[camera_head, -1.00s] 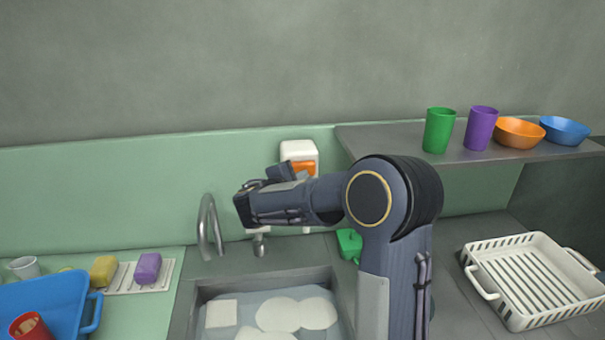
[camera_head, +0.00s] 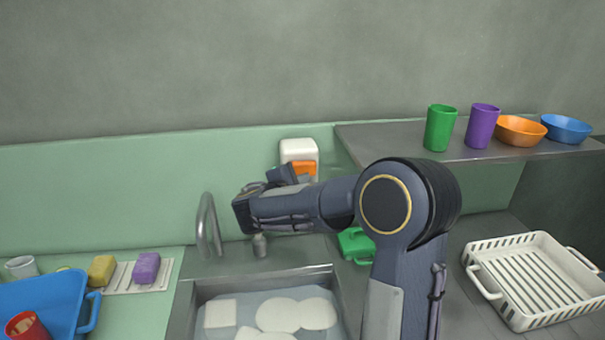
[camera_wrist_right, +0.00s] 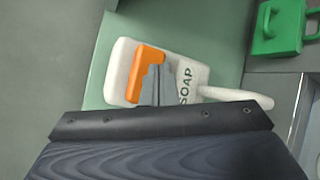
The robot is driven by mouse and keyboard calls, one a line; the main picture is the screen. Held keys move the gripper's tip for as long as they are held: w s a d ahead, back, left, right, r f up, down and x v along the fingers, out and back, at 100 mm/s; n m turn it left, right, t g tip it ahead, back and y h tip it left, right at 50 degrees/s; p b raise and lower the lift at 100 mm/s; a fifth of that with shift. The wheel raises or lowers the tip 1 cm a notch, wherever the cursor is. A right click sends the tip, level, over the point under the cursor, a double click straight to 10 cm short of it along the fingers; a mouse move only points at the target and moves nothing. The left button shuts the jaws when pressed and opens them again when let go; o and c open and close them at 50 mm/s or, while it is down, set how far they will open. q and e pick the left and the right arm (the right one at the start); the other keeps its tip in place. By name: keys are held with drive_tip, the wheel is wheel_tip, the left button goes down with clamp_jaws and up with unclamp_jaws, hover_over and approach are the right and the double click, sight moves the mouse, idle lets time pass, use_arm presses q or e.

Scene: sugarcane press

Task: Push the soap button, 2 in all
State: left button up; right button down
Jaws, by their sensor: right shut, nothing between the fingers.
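The soap dispenser (camera_head: 299,149) is a white box on the green wall panel above the sink, with an orange button (camera_head: 304,167) on its front. My right arm reaches across from the right and hides the dispenser's lower part. In the right wrist view the dispenser (camera_wrist_right: 120,72) shows the word SOAP, a white spout and the orange button (camera_wrist_right: 147,60). My right gripper (camera_wrist_right: 157,72) is shut and empty, its fingertips over the button's edge. I cannot tell whether they touch it. My left gripper is not in view.
A metal faucet (camera_head: 207,228) stands left of my arm, behind a sink (camera_head: 186,305) holding white dishes. A green object (camera_head: 355,245) sits behind my arm. A shelf (camera_head: 395,145) with cups and bowls is at right, above a white rack (camera_head: 497,308). A blue tray (camera_head: 50,295) is at left.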

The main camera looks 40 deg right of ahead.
drive_tip(key=shift+s+a+b, duration=0.2)
drive_tip(key=shift+s+b, duration=0.1)
drive_tip(key=shift+s, duration=0.05)
drive_tip(key=s, duration=0.1)
drive_tip(key=s+a+b, duration=0.1)
drive_tip(key=s+a, duration=0.1)
drive_tip(key=shift+s, duration=0.35)
idle(2.3)
